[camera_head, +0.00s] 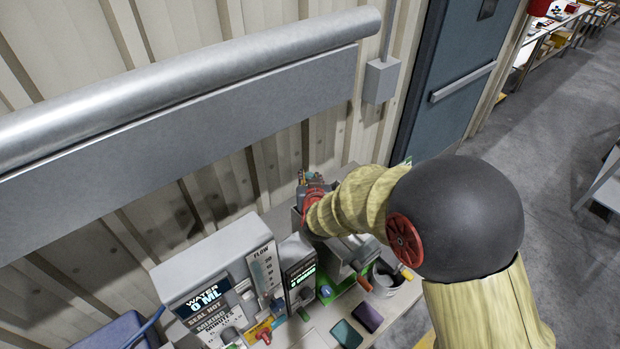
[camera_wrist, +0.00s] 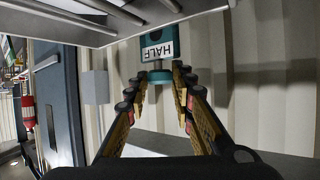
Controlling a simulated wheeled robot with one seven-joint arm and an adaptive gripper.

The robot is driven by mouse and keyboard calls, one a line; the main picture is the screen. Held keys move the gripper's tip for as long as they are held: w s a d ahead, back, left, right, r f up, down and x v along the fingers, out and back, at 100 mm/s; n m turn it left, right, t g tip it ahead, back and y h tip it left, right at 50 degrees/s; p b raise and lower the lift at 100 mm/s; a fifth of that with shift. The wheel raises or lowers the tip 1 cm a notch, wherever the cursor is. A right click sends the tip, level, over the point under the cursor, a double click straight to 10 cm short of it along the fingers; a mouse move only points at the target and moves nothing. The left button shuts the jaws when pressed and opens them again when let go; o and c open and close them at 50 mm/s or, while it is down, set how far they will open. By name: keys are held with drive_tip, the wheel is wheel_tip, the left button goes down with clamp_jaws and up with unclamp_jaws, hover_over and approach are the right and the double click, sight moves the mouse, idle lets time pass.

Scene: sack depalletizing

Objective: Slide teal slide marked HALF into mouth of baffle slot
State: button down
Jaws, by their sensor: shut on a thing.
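The teal slide (camera_wrist: 161,72) is in the wrist view, with a white label reading HALF that appears upside down. My gripper (camera_wrist: 157,82) is shut on the slide's lower narrow part, one finger on each side. The slide's upper end reaches up beside a grey metal edge with bars (camera_wrist: 95,28) at the top of that view. I cannot tell whether they touch. In the head view my gripper (camera_head: 313,190) is over grey equipment at the back of the bench, largely hidden by my arm. I cannot make out the baffle slot's mouth.
A machine with a WATER display (camera_head: 205,295) and a FLOW gauge (camera_head: 263,268) stands left of my gripper. Two dark flat pieces (camera_head: 346,333) (camera_head: 368,316) and a grey cup (camera_head: 386,281) lie in front. A ribbed wall stands close behind.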

drive_tip(key=shift+f+b, duration=1.25)
drive_tip(key=shift+f, duration=0.2)
drive_tip(key=c, duration=1.5)
unclamp_jaws()
drive_tip(key=shift+o, duration=0.2)
drive_tip(key=v, duration=1.2)
drive_tip(key=s+d+g+y+b, duration=0.1)
drive_tip(key=s+b, duration=0.1)
drive_tip(key=b, duration=0.1)
drive_tip(key=s+f+g+b, duration=0.1)
drive_tip(key=s+b, duration=0.2)
drive_tip(key=b, duration=0.1)
drive_tip(key=s+d+n+g+y+b, duration=0.1)
drive_tip(key=s+b, duration=0.2)
drive_tip(key=shift+d+f+y+b, duration=0.3)
drive_tip(key=shift+b, duration=0.1)
drive_tip(key=s+d+f+g+h+b, duration=0.1)
drive_tip(key=s+d+b, duration=0.3)
drive_tip(key=s, duration=0.5)
drive_tip(key=s+d+f+m+g+h+b, duration=0.1)
drive_tip(key=s+d+f+g+b, duration=0.2)
drive_tip(key=s+d, duration=0.4)
drive_tip(key=shift+s+f+h+b, duration=0.4)
drive_tip(key=shift+s+f+b, duration=0.3)
drive_tip(key=shift+s+b, duration=0.15)
